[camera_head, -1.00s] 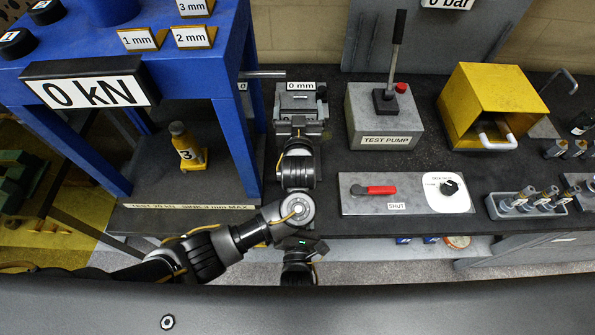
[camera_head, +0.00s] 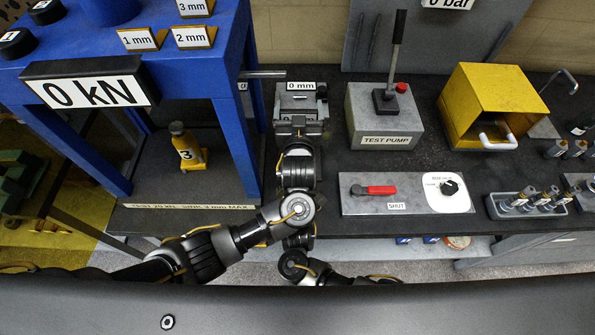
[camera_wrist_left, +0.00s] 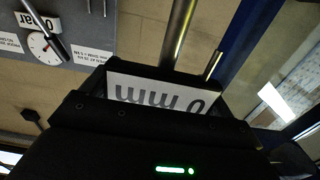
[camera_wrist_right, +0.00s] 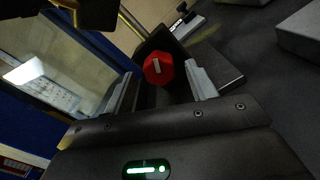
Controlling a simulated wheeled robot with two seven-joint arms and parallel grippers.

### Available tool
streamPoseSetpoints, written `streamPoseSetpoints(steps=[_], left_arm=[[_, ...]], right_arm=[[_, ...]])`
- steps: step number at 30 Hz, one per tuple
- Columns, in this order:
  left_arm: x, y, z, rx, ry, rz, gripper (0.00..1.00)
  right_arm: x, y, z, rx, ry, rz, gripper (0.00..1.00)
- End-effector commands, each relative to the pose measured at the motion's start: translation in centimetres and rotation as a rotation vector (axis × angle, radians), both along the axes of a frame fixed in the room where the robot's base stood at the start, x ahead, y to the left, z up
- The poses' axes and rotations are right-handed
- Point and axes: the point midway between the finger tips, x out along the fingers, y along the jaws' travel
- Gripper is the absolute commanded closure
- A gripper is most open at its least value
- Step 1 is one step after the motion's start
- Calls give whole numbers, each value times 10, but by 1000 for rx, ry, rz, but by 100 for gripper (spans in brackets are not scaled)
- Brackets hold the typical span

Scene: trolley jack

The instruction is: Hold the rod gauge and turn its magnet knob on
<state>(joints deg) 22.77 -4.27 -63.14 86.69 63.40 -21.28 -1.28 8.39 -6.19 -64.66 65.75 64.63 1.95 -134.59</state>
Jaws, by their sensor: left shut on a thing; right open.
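The label also shows upside down in the left wrist view (camera_wrist_left: 158,93), between the jaws. In the right wrist view, the red magnet knob (camera_wrist_right: 158,69) with a pale mark sits on a dark block (camera_wrist_right: 215,82). My right gripper (camera_wrist_right: 160,82) is open, its fingers on either side of the knob; contact is unclear. In the head view the right gripper is hidden under my left arm.
The blue press frame (camera_head: 232,130) stands close on the left. The test pump (camera_head: 384,118) with its upright lever is on the right. A plate with a red handle (camera_head: 381,190) lies nearer on the right. A thin bare strip of bench separates them from the gauge.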

Motion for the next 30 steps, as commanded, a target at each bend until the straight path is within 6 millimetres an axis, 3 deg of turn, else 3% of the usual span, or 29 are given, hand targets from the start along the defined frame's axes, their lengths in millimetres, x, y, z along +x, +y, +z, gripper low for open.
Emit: streamPoseSetpoints(steps=[7, 18, 30], left_arm=[[0, 1, 0, 1, 0, 1, 54], [0, 1, 0, 1, 0, 1, 54], [0, 1, 0, 1, -1, 1, 54]], right_arm=[[1, 0, 0, 0, 0, 0, 43], [0, 0, 0, 0, 0, 0, 88], [1, 0, 1, 134, -2, -1, 88]])
